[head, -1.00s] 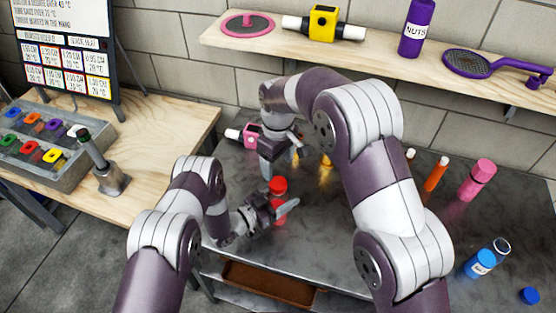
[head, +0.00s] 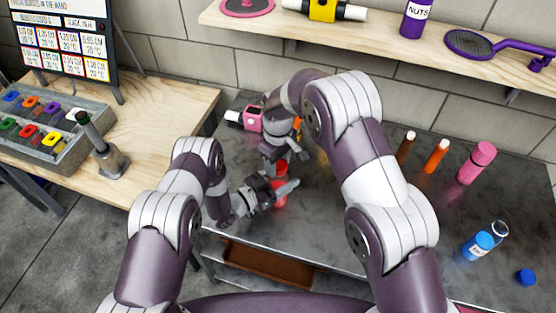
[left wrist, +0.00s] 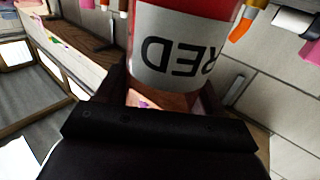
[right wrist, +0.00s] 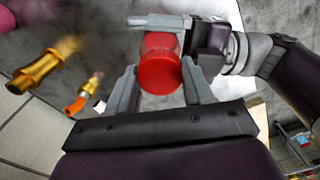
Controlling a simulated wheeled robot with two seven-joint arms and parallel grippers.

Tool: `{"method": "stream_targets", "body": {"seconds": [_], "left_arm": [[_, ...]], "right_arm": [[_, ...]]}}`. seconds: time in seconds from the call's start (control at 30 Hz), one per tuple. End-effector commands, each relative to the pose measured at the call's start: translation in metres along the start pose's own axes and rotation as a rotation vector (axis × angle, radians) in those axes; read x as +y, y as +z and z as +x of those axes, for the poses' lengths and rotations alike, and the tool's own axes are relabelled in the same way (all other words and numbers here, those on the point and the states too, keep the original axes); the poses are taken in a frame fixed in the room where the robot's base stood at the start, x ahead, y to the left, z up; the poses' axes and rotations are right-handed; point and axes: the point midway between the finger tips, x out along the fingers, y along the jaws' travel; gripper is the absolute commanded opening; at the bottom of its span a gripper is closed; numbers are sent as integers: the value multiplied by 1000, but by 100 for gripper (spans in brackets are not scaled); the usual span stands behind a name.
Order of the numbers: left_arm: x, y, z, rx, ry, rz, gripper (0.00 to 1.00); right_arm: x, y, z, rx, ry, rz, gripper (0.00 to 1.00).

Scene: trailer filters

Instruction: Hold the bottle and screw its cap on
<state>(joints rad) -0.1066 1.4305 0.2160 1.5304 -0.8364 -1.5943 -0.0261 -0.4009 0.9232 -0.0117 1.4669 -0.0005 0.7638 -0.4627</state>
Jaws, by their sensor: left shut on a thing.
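The red bottle (head: 279,200) stands upright on the dark metal table. Its white label reading "RED" fills the left wrist view (left wrist: 185,50). My left gripper (head: 283,188) is shut around the bottle's side from the left. The red round cap (right wrist: 160,74) is at the bottle's top; it also shows in the head view (head: 281,167). I cannot tell how tightly it sits. My right gripper (right wrist: 158,68) points down from above, its fingers open on either side of the cap with narrow gaps. The right arm partly hides the cap in the head view.
A blue bottle (head: 477,246) and a separate blue cap (head: 526,277) are at the table's right. Pink (head: 477,163), orange (head: 436,156) and brown items stand behind. A pink device (head: 252,119) is at the back left. A wall shelf (head: 390,45) runs above.

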Motion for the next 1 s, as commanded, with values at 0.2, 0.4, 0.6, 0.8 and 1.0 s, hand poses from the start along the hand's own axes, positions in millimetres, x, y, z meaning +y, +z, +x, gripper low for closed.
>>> {"method": "stream_targets", "body": {"seconds": [0.2, 0.4, 0.6, 0.8, 1.0], "left_arm": [[0, 0, 0, 1, 0, 0, 0], [0, 0, 0, 1, 0, 0, 0], [0, 0, 0, 1, 0, 0, 0], [0, 0, 0, 1, 0, 0, 0], [0, 0, 0, 1, 0, 0, 0]], "right_arm": [[0, 0, 0, 0, 0, 3, 13], [0, 0, 0, 0, 1, 12, 60], [0, 0, 0, 0, 0, 12, 80], [0, 0, -4, 1, 1, 12, 80], [1, -1, -36, 4, 2, 12, 80]]}}
